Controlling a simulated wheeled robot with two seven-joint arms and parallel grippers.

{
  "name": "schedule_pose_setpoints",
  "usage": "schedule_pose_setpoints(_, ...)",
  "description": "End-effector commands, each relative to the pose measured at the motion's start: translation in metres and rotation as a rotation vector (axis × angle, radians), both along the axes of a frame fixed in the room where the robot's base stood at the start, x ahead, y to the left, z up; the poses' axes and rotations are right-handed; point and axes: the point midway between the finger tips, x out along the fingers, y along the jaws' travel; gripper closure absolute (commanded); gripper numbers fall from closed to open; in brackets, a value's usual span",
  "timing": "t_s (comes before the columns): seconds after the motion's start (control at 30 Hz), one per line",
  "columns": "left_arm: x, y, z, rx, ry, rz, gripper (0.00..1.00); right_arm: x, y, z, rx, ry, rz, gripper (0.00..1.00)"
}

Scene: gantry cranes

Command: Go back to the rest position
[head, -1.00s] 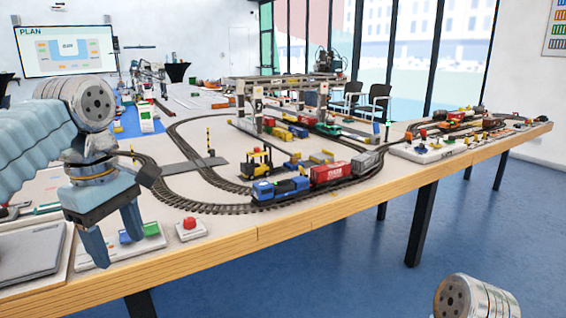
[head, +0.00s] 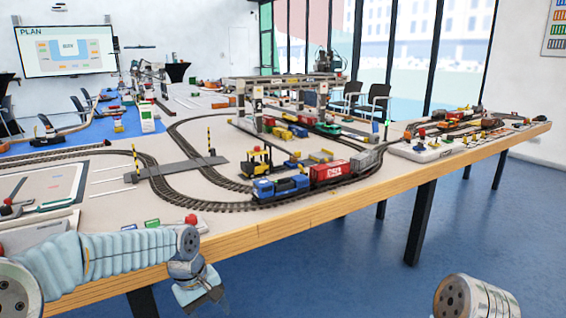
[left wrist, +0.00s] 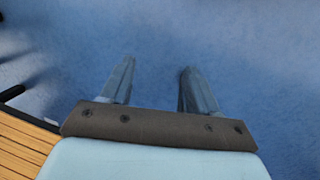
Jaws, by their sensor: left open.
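My left gripper (left wrist: 155,88) is open and empty in the left wrist view. Its two fingers stand apart over the blue floor, and the table's wooden edge (left wrist: 22,148) shows at the lower left. In the head view my left arm reaches in low from the left, across the table's front edge (head: 300,222). My left gripper (head: 205,300) hangs in front of that edge, at the bottom of the picture and partly unclear. Of my right arm only a rounded metal link shows at the lower right; its gripper is out of view.
A blue locomotive (head: 280,188) with a red wagon (head: 330,172) stands on the track near the front edge. A red button (head: 191,220) sits near my left arm. A gantry crane (head: 285,90) stands farther back. The blue floor (head: 330,270) in front is clear.

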Motion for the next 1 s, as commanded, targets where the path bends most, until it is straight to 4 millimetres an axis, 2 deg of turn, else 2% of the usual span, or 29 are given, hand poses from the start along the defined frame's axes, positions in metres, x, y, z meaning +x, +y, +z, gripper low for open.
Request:
schedule_pose_setpoints(0.03, -0.007, -0.011, -0.048, -0.029, 0.013, -0.061, 0.4, 0.0, 0.0, 0.0, 0.0, 0.0, 0.0, 0.57)
schedule_pose_setpoints(0.13, -0.029, -0.032, -0.132, -0.094, -0.016, -0.176, 0.4, 0.0, 0.0, 0.0, 0.0, 0.0, 0.0, 0.57)
schedule_pose_setpoints(0.2, -0.056, -0.044, -0.185, -0.13, -0.043, -0.247, 0.4, 0.0, 0.0, 0.0, 0.0, 0.0, 0.0, 0.57)
schedule_pose_setpoints(0.3, -0.104, -0.055, -0.246, -0.158, -0.085, -0.331, 0.4, 0.0, 0.0, 0.0, 0.0, 0.0, 0.0, 0.57)
schedule_pose_setpoints(0.4, -0.151, -0.059, -0.283, -0.158, -0.122, -0.397, 0.4, 0.0, 0.0, 0.0, 0.0, 0.0, 0.0, 0.57)
schedule_pose_setpoints(0.5, -0.183, -0.059, -0.301, -0.144, -0.148, -0.444, 0.4, 0.0, 0.0, 0.0, 0.0, 0.0, 0.0, 0.57)
schedule_pose_setpoints(0.6, -0.199, -0.058, -0.308, -0.131, -0.164, -0.47, 0.4, 0.0, 0.0, 0.0, 0.0, 0.0, 0.0, 0.57)
schedule_pose_setpoints(1.0, -0.201, -0.058, -0.309, -0.129, -0.168, -0.472, 0.4, 0.0, 0.0, 0.0, 0.0, 0.0, 0.0, 0.57)
